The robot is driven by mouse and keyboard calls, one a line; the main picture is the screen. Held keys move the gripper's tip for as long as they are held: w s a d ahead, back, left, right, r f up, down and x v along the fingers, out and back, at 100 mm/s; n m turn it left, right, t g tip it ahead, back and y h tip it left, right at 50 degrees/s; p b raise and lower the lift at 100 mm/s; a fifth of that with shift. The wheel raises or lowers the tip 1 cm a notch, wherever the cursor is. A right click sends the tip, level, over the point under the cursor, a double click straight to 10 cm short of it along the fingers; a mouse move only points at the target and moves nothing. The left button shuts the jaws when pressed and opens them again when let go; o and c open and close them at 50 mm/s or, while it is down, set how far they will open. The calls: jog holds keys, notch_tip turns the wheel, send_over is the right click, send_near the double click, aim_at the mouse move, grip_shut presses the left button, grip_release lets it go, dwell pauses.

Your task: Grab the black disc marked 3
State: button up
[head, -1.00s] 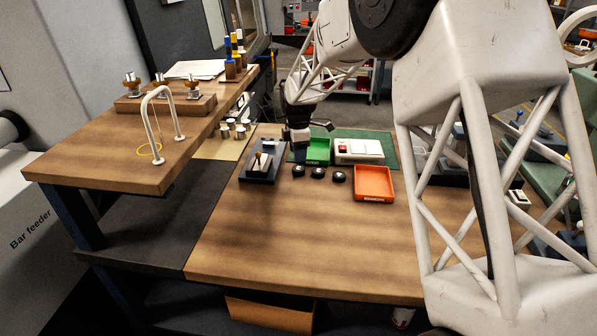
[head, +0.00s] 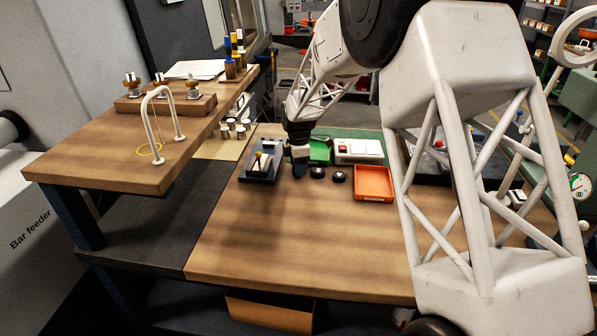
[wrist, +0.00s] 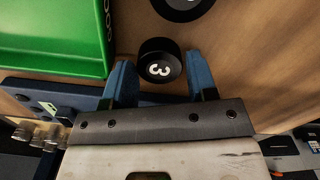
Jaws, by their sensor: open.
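The black disc marked 3 (wrist: 159,68) lies on the wooden bench in the wrist view, its white digit facing up. My gripper (wrist: 160,76) is open, with one blue finger on each side of this disc. I cannot tell whether either finger touches it. In the head view my gripper (head: 299,170) is low over the bench and hides the leftmost disc. Two other black discs, one (head: 318,172) and another (head: 339,177), lie to its right. Part of a neighbouring disc (wrist: 182,6) shows at the top of the wrist view.
A green tray (wrist: 55,45) stands close beside my left finger in the wrist view. A dark block fixture (head: 261,172) is just left of my gripper in the head view. An orange tray (head: 374,184) is to the right. The front of the bench (head: 300,240) is clear.

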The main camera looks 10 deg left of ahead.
jog(key=shift+f, duration=0.4)
jog(key=c, duration=0.7)
